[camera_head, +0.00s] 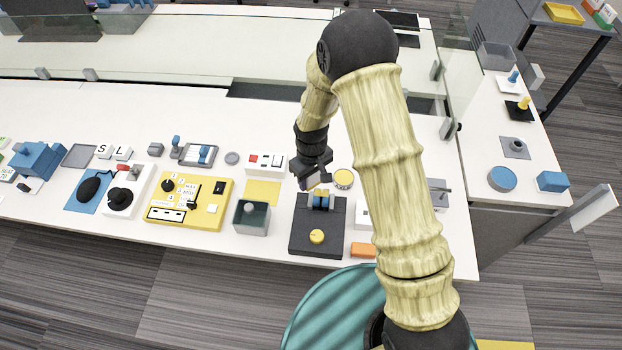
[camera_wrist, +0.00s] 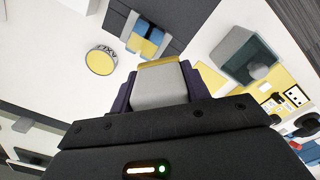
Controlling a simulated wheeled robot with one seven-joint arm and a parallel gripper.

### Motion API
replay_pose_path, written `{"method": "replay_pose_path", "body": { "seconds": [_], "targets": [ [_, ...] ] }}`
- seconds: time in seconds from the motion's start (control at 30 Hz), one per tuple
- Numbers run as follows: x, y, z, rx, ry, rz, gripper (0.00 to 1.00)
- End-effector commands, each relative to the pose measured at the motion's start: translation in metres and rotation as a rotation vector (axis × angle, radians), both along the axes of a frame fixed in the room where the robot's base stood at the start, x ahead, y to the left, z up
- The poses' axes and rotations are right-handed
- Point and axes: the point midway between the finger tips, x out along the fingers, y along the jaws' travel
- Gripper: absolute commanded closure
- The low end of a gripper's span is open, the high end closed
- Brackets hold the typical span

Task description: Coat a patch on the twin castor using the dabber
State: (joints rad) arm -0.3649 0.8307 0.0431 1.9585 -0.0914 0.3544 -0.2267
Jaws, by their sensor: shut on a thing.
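My gripper (camera_head: 313,180) is shut on a pale grey block with a yellow end, which looks like the dabber (camera_wrist: 160,85). In the wrist view it sits between my two dark fingers (camera_wrist: 158,92), yellow end pointing away from me. What looks like the twin castor (camera_head: 321,200) is a pair of blue wheels on a dark plate (camera_head: 309,247). In the wrist view the castor (camera_wrist: 147,40) shows blue and yellow, just beyond the dabber's yellow end. I cannot tell how large the gap between them is. A round yellow-topped tin (camera_head: 343,179) stands to the right of my gripper.
A grey open-topped box (camera_head: 252,217) and a yellow panel (camera_head: 190,202) stand left of the dark plate. A glass screen (camera_head: 446,65) stands at the back right.

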Motion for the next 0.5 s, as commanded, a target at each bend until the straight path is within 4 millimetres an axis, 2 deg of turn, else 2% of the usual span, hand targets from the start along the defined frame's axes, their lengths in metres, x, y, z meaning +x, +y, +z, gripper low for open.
{"method": "replay_pose_path", "body": {
  "seconds": [0.03,0.3,0.5],
  "targets": [
    [0.0,0.0,0.008,0.0,0.0,-0.001,0.72],
    [0.0,-0.001,0.031,0.001,-0.001,-0.002,0.72],
    [0.0,-0.001,0.037,0.0,0.0,-0.003,0.72]
  ]
}}
